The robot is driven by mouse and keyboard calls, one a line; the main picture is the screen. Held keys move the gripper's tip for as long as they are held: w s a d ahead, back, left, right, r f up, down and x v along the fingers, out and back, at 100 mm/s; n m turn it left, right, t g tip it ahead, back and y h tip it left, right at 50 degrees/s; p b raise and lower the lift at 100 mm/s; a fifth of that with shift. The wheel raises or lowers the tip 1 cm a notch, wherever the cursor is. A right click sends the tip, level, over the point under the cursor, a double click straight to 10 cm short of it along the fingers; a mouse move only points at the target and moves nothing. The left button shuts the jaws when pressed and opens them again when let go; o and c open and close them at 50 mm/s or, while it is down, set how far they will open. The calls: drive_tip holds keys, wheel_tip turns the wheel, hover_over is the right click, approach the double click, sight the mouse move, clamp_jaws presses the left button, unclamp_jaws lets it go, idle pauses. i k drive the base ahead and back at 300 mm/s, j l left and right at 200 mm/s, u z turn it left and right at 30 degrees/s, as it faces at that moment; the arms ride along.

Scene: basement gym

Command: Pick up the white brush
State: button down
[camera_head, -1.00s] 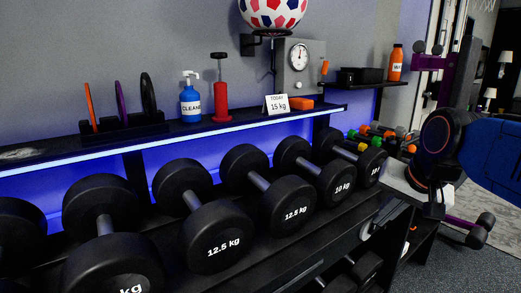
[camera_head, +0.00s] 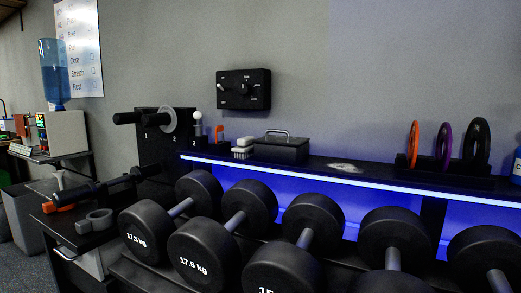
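A small white brush (camera_head: 242,152) lies on the long dark shelf (camera_head: 310,166) above the dumbbells, left of a black lidded box (camera_head: 284,149) with a metal handle. A white block-like shape (camera_head: 245,141) shows just behind or on top of the brush; I cannot tell whether it is part of it. My gripper is not in view now.
Several black dumbbells (camera_head: 290,268) fill the rack below the shelf. Left of the brush stand a small orange item (camera_head: 219,133) and a white-topped post (camera_head: 198,126). A pale powdery patch (camera_head: 345,167) and a disc holder (camera_head: 445,180) are to the right.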

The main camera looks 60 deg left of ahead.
sight(244, 149)
drive_tip(key=u, duration=2.2)
